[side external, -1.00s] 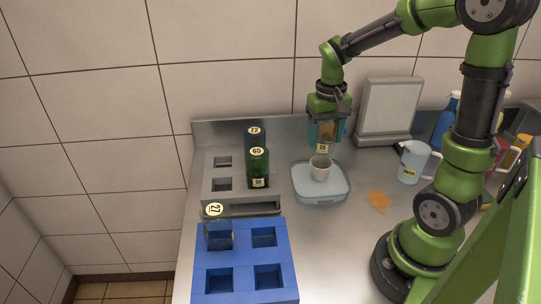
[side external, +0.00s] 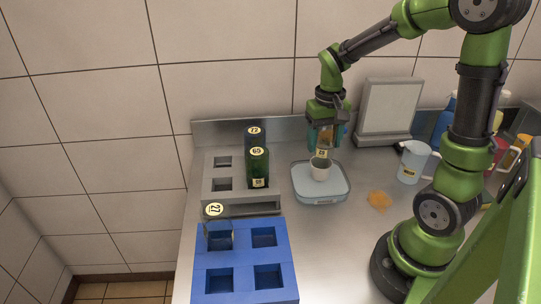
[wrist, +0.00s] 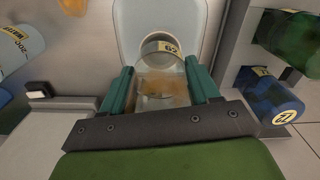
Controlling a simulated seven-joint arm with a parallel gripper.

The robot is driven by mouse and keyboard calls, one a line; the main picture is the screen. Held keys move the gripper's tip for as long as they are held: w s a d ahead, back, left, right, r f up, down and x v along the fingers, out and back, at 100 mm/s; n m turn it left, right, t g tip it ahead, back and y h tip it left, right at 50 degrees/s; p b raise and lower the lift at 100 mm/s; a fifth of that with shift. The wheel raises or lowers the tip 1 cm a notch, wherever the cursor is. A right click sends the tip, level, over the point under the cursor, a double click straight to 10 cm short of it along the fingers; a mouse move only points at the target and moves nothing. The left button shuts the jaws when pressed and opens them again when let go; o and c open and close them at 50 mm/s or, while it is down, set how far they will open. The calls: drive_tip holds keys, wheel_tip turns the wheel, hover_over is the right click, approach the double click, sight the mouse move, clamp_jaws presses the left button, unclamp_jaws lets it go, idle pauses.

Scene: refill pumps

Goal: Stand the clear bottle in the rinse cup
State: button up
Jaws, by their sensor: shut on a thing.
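My gripper (side external: 322,142) points down and is shut on the clear bottle (side external: 321,154), a see-through bottle with a brownish tint and a small yellow label. The bottle is upright, directly above the small white rinse cup (side external: 320,173). Its lower end is at about the cup's rim; I cannot tell whether it is inside. The cup stands on a pale blue lidded tub or tray (side external: 335,198). In the wrist view the bottle (wrist: 160,88) shows between the two teal fingers, with its yellow label beyond them; it largely hides the cup.
A grey rack (side external: 214,200) at left holds dark green and dark blue bottles. In front, a blue rack (side external: 245,284) holds another see-through bottle labelled 27 (side external: 214,211). An orange spill (side external: 379,201) and a white jug (side external: 409,164) are at right; a white panel (side external: 388,108) stands behind.

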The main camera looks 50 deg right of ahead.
drive_tip(key=shift+f, duration=0.65)
drive_tip(key=o, duration=1.2)
drive_tip(key=shift+r, duration=4.45)
